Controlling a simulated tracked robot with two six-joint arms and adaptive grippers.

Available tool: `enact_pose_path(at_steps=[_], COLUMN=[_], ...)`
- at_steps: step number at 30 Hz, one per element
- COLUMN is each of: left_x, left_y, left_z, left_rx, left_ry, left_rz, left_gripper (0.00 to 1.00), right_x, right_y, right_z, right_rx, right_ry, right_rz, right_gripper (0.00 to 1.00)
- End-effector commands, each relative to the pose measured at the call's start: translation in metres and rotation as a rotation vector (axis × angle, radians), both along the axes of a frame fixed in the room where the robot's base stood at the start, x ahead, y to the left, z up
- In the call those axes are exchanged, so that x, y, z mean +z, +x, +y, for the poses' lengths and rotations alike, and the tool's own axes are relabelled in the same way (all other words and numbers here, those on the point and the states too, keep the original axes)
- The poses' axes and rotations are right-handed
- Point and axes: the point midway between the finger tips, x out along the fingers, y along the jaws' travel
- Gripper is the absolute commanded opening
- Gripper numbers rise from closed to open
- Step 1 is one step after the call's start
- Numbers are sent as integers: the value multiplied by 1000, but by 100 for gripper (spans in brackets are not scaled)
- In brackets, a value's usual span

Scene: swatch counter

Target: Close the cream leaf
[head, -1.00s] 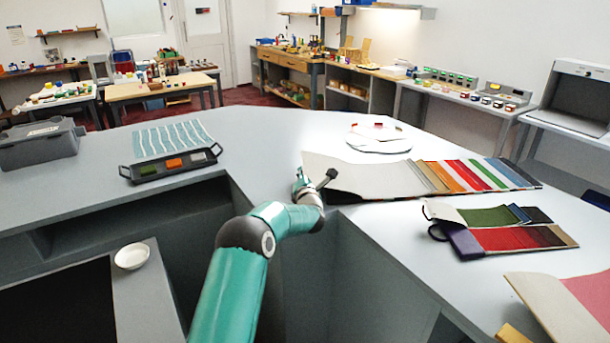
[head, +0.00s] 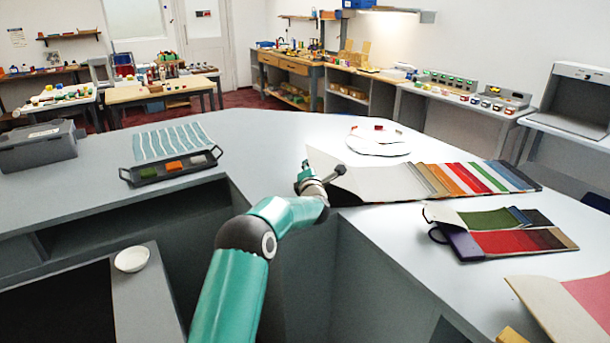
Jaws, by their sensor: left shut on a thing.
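The cream leaf (head: 375,178) is the broad pale sheet at the left end of a long swatch book (head: 480,177) with striped colours. The leaf lies folded out to the left, and its left edge is raised off the counter in a curve. My left gripper (head: 304,174) is at that left edge, shut on the leaf; my own wrist partly hides the grip. My right gripper is not in view.
A smaller swatch book (head: 505,239) with red and green pieces lies to the right. A black tray (head: 170,168) and a grey box (head: 38,146) are at the left. White round sheets (head: 378,145) lie behind the leaf. A white bowl (head: 131,258) stands on the lower ledge.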

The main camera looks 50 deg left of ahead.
Motion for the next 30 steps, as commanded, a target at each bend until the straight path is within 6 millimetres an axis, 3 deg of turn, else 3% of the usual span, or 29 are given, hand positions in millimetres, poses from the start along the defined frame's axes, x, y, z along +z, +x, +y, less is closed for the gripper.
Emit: enact_pose_path(at_steps=[3,12,30], left_x=[18,42,52], left_y=[8,22,32], left_z=[-7,-18,-26], left_rx=[-6,-7,-8], left_ry=[56,169,164], left_rz=[70,220,217], left_gripper=[0,0,0], right_x=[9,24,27], right_y=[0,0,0], right_z=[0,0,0], right_rx=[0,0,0], right_ry=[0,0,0], right_rz=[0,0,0], right_gripper=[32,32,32])
